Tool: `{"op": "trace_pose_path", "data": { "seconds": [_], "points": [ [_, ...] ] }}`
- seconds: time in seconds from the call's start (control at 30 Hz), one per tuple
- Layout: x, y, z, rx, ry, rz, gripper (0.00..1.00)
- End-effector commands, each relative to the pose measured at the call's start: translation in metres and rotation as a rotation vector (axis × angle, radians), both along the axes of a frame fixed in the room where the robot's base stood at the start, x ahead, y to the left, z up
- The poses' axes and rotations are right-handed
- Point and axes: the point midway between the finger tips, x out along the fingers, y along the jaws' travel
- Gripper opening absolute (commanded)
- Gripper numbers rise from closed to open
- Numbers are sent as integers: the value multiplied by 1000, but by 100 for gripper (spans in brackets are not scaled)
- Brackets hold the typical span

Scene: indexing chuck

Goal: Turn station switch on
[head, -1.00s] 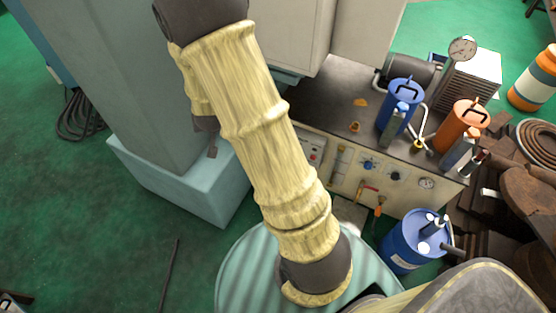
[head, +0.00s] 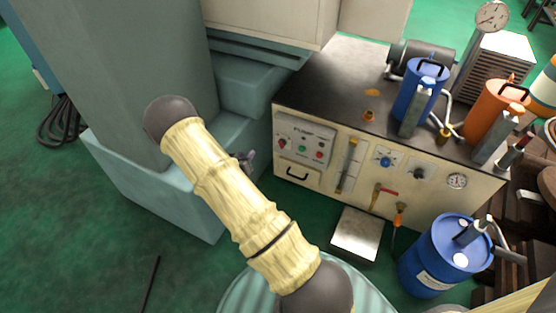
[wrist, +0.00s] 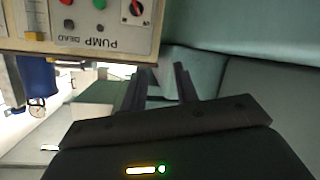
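The pump panel (head: 303,138) is a pale plate on the front of the beige cabinet. At its left is a small rotary switch with a red mark (head: 283,143), beside a green button and a red button. In the wrist view the panel is upside down at the top left, with the red-pointer switch (wrist: 136,8) on a white plate. My gripper (wrist: 160,80) shows two dark fingers apart with nothing between them, below and right of the switch. In the head view only a small dark part of my gripper (head: 246,158) shows past my arm, left of the panel.
The cabinet (head: 335,85) carries blue and orange canisters, a motor and a gauge. Its front has a blue knob, a red-handled valve and a drawer handle. A blue drum (head: 437,255) stands at the right. A teal machine base (head: 190,190) stands left of the cabinet.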

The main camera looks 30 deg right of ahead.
Motion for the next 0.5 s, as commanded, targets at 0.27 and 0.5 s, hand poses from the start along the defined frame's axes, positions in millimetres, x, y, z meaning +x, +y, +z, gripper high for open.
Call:
{"op": "trace_pose_path", "data": {
  "seconds": [0.27, 0.5],
  "points": [
    [-19, -17, -98, -240, -36, -68, 30],
    [-29, -22, -118, -346, -52, -93, 30]
  ]
}}
